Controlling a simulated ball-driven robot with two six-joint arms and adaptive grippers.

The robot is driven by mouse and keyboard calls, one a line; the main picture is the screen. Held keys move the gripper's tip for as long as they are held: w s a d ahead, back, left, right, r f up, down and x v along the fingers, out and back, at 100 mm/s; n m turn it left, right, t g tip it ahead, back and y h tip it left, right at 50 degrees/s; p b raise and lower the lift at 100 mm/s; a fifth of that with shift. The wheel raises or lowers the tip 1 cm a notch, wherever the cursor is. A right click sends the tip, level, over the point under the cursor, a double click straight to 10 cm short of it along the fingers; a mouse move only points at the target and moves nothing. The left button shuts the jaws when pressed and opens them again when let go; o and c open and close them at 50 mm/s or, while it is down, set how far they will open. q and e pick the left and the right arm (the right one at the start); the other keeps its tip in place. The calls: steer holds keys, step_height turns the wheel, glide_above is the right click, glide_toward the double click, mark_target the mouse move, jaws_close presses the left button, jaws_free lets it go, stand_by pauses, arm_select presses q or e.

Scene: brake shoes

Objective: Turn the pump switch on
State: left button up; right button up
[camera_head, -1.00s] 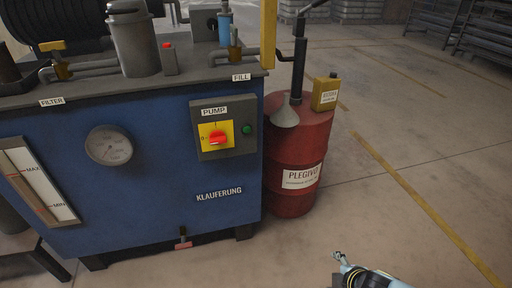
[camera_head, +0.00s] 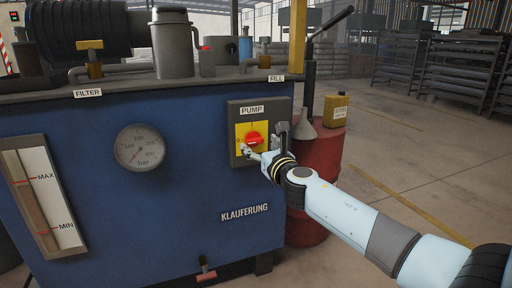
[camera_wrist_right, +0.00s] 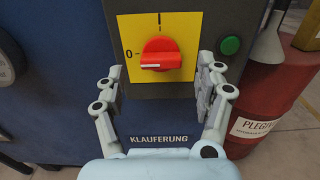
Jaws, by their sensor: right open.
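The pump switch is a red rotary knob (camera_head: 254,139) on a yellow plate (camera_head: 241,131), on a grey box under a PUMP label (camera_head: 252,111). In the right wrist view the red knob (camera_wrist_right: 160,54) has its white mark toward the 0 at left; a vertical tick is at the top of the plate. My right gripper (camera_head: 262,152) is in front of the box, just below the knob. In the right wrist view the right gripper (camera_wrist_right: 160,80) is open, with its fingers spread left and right below the knob, apart from it. My left gripper is not in view.
A green button (camera_wrist_right: 230,46) sits right of the plate. The blue tank (camera_head: 180,200) carries a gauge (camera_head: 140,147) and a level indicator (camera_head: 42,195). A red barrel (camera_head: 325,155) with a funnel and yellow can (camera_head: 336,110) stands at right. Floor beyond is open.

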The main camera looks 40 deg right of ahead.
mark_target(256, 143)
steer(key=shift+b+x, duration=0.3)
steer(key=shift+x, duration=1.4)
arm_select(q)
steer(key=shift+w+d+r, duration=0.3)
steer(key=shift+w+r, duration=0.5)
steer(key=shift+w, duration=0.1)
arm_select(e)
steer(key=shift+c, duration=0.2)
steer(key=shift+f, duration=0.1)
steer(key=c, duration=1.1)
